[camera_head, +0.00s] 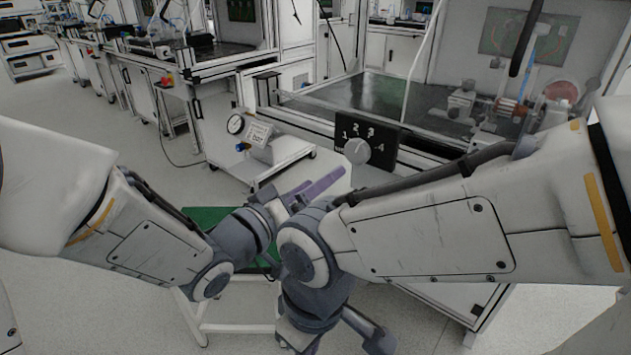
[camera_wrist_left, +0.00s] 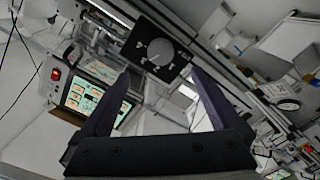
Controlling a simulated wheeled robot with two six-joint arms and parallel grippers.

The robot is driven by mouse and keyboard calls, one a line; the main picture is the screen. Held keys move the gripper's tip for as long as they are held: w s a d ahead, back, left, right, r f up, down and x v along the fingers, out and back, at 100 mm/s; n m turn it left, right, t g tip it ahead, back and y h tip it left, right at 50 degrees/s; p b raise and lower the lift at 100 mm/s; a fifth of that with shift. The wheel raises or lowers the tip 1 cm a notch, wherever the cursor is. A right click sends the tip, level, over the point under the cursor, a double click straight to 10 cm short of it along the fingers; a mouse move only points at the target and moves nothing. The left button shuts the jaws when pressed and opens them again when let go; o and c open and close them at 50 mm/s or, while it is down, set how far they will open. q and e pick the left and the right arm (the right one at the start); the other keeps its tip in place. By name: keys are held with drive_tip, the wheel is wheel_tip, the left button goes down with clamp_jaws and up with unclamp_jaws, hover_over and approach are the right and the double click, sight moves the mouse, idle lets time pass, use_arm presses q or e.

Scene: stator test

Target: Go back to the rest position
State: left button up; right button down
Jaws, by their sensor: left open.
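My left gripper (camera_head: 318,184) is near the middle of the head view, its purple-grey fingers pointing up and right, below the black dial panel (camera_head: 372,138). In the left wrist view my left gripper (camera_wrist_left: 157,76) has its two fingers wide apart with nothing between them. The dial panel (camera_wrist_left: 150,40) with its grey knob (camera_wrist_left: 160,51) shows beyond the fingertips, apart from them as far as I can tell. My right gripper (camera_head: 338,338) hangs low at the bottom centre, partly hidden by its own wrist; its jaws are unclear. The two forearms lie close together, the right wrist in front.
A workbench (camera_head: 300,112) with a glass-fronted test rig stands close ahead on the right. A green-topped stand (camera_head: 205,215) is below my left wrist. Floor at the left is clear.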

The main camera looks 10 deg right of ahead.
use_arm(q)
drive_tip(key=s+a+f+m+g+y, duration=0.2)
drive_tip(key=s+a+f+g+y, duration=0.25)
drive_tip(key=a+f+y, duration=0.55)
drive_tip(key=s+a+f+m+g+y, duration=0.1)
drive_tip(key=s+a+m+g+y, duration=0.15)
drive_tip(key=s, duration=0.65)
drive_tip(key=s+a+f+m+g+y, duration=0.1)
drive_tip(key=s+a+f+g, duration=0.2)
drive_tip(key=s, duration=0.5)
wheel_tip(320, 180, up, 32)
drive_tip(key=g+p, duration=0.1)
drive_tip(key=p, duration=3)
drive_tip(key=shift+a+n, duration=0.2)
drive_tip(key=shift+n, duration=0.15)
